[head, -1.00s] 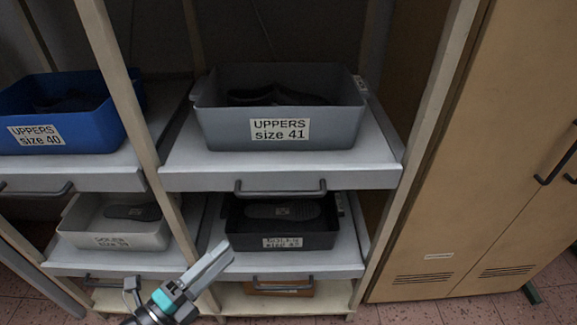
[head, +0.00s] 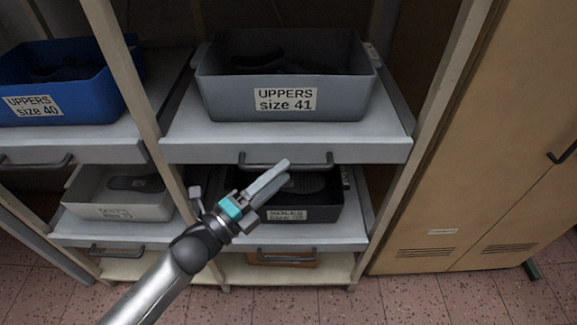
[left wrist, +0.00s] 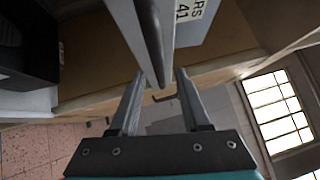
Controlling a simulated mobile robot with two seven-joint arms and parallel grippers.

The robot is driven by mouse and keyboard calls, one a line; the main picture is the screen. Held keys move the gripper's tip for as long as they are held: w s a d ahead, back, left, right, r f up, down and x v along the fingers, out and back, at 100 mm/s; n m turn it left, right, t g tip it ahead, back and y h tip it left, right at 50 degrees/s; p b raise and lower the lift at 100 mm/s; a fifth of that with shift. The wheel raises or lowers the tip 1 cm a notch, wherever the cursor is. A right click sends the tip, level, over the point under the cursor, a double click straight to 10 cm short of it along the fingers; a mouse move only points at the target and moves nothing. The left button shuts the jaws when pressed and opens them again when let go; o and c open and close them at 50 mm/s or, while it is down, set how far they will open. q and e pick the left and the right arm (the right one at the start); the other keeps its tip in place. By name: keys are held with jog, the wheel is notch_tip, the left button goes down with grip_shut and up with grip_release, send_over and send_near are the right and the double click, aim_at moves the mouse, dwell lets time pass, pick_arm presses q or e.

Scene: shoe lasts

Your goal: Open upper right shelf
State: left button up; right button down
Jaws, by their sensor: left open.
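The upper right shelf is a grey pull-out tray (head: 200,151) with a dark bar handle (head: 313,165) on its front edge. It carries a grey bin (head: 215,103) labelled "UPPERS size 41". My left gripper (head: 284,170) is open and empty, in front of the handle, its fingers overlapping the bar in the head view. In the left wrist view, the handle (left wrist: 149,35) lies ahead, lined up with the gap between the fingertips (left wrist: 158,74). Contact with the handle cannot be told. My right gripper is not in view.
A dark bin (head: 310,214) sits on the lower right tray, behind my gripper. A blue bin (head: 75,107) and a light grey bin (head: 105,206) stand on the left trays. Wooden posts (head: 432,130) flank the shelf. A wooden cabinet (head: 470,150) stands to the right.

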pick_arm(q)
jog(key=shift+x, duration=1.55)
grip_shut()
